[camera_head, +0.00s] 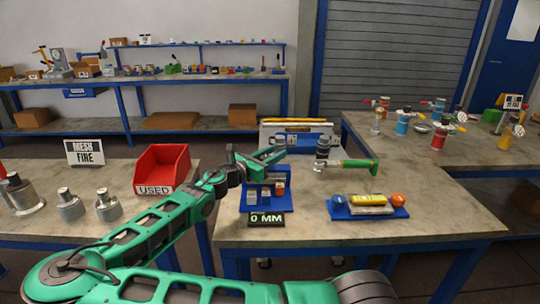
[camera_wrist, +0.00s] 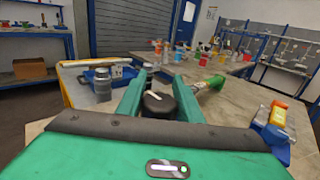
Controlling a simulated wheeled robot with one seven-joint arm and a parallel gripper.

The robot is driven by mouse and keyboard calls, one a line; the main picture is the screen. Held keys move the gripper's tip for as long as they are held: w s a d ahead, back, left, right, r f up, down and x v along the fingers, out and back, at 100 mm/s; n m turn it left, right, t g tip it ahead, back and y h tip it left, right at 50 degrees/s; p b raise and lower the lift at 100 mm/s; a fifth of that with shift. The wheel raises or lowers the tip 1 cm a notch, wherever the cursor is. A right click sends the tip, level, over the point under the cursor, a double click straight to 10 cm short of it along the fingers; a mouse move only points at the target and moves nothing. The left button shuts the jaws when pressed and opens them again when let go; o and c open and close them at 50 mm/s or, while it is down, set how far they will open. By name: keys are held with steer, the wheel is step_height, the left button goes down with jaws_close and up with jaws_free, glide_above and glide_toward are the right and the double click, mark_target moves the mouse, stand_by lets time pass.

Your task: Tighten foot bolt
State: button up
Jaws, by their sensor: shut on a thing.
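My gripper (camera_head: 272,155) is over the left part of the front table. In the wrist view its two green fingers (camera_wrist: 158,95) are closed around a dark, round-topped piece (camera_wrist: 158,104) with a pale mark on top. The lower part of this piece is hidden, and I cannot tell whether it is a bolt. A dark grey flanged vessel (camera_head: 322,147) stands upright beyond the fingers and also shows in the wrist view (camera_wrist: 102,86). A green-handled tool (camera_head: 347,164) lies on the table to the right of the gripper, apart from the vessel. I cannot make out a foot bolt.
A blue tray (camera_head: 283,206) with small parts sits below my gripper, behind a "0 MM" sign (camera_head: 266,219). Another blue tray (camera_head: 340,210) holds a yellow item and an orange one. A red "USED" bin (camera_head: 162,165) stands left. The table's right side is clear.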

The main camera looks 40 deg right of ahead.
mark_target(261, 159)
steer(key=shift+w+r+m+g, duration=0.1)
steer(key=shift+m+g, duration=0.2)
steer(key=shift+g, duration=0.1)
steer(key=shift+a, duration=0.1)
steer(key=o, duration=1)
steer(key=a, duration=0.3)
steer(key=s+a, duration=0.1)
steer(key=a, duration=0.2)
steer(key=s+a, duration=0.1)
steer(key=a, duration=0.3)
steer(key=shift+a, duration=0.3)
